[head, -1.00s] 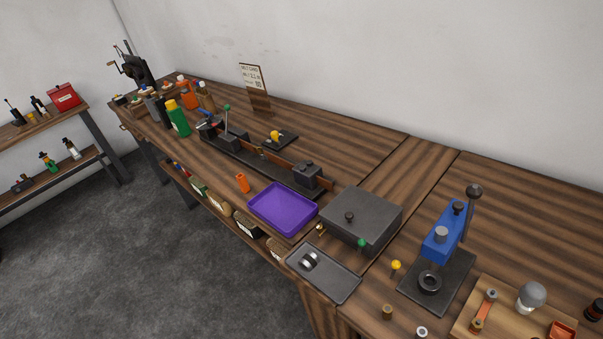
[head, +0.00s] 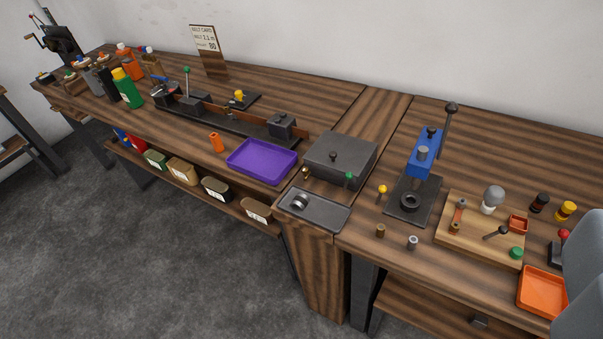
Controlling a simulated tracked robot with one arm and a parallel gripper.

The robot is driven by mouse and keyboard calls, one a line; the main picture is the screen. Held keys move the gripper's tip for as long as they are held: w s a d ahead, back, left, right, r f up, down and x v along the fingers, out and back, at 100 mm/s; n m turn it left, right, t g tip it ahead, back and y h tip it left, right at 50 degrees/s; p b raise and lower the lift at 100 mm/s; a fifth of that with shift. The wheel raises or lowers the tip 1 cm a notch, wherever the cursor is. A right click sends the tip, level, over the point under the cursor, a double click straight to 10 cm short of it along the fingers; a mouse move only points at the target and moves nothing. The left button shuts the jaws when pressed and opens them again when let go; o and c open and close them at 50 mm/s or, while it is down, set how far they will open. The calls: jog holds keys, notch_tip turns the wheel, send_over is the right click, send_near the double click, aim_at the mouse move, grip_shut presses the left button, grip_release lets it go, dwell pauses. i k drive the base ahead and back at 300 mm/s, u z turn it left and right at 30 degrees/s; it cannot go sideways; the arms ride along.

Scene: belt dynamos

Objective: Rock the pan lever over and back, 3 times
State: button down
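I cannot tell for sure which lever is the pan lever. A small green-knobbed lever (head: 349,178) stands at the front right of a dark lidded box (head: 340,160), behind a grey metal tray (head: 318,214). A taller upright lever with a green knob (head: 187,82) stands on the long belt rig (head: 225,124) at the back left. A red-knobbed lever (head: 563,236) stands at the far right, partly hidden by a grey shape. My gripper is not in view, and nothing visible touches these levers.
A purple tray (head: 262,162) lies in front of the rig. A blue press (head: 424,155) with a tall black-knobbed handle stands right of the box. A wooden board (head: 480,240) with small parts and an orange tray (head: 541,291) are at the right. Open floor (head: 150,270) lies in front.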

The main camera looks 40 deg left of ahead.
aim_at(349, 175)
jog(key=u, duration=0.65)
jog(key=i, duration=1)
jog(key=z, duration=0.05)
